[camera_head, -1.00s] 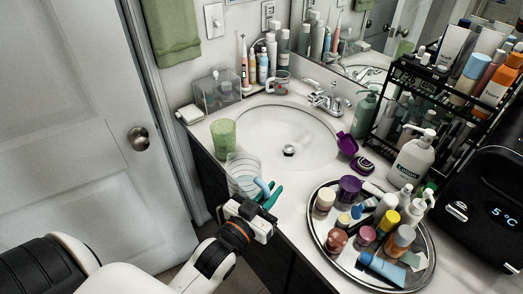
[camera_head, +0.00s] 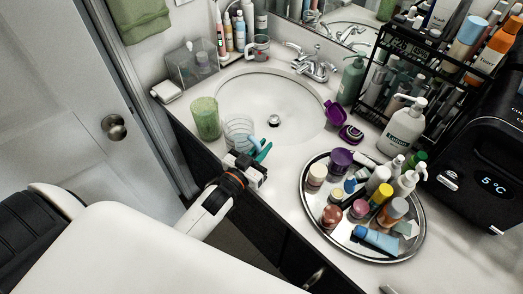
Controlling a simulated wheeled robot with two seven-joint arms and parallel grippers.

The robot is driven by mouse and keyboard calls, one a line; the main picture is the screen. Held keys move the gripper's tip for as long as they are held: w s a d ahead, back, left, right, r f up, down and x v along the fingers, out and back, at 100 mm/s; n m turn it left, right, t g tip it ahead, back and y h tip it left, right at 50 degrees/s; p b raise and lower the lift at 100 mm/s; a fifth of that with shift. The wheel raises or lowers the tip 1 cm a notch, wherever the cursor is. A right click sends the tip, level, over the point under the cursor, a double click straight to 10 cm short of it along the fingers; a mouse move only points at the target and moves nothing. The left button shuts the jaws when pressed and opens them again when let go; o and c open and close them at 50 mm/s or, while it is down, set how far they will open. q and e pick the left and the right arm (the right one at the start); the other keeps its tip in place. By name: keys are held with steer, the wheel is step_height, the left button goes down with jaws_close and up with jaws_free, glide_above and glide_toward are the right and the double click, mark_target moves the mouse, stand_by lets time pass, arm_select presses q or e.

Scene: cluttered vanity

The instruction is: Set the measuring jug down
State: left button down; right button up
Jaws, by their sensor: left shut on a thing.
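The measuring jug (camera_head: 237,130) is clear with faint markings and a blue handle. It is at the front rim of the sink, just right of the green cup. My left gripper (camera_head: 261,152), with teal fingertips, is shut on the jug's handle from the front right. The jug looks upright. Its base is partly hidden, and I cannot tell whether it touches the counter (camera_head: 287,172). My right gripper is not in view.
The green cup (camera_head: 206,118) stands close to the jug's left. The sink basin (camera_head: 262,100) opens behind it. A round tray (camera_head: 372,256) crowded with bottles and jars is to the right. A purple cup (camera_head: 336,114) and a soap bottle (camera_head: 404,128) stand farther back.

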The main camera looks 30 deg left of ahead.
arm_select(q)
steer(key=shift+f, duration=0.95)
steer(key=c, duration=1.4)
jaws_free()
steer(key=shift+c, duration=0.2)
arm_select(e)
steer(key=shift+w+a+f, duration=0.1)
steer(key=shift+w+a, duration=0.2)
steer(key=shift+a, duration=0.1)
arm_select(q)
steer(key=shift+r, duration=0.15)
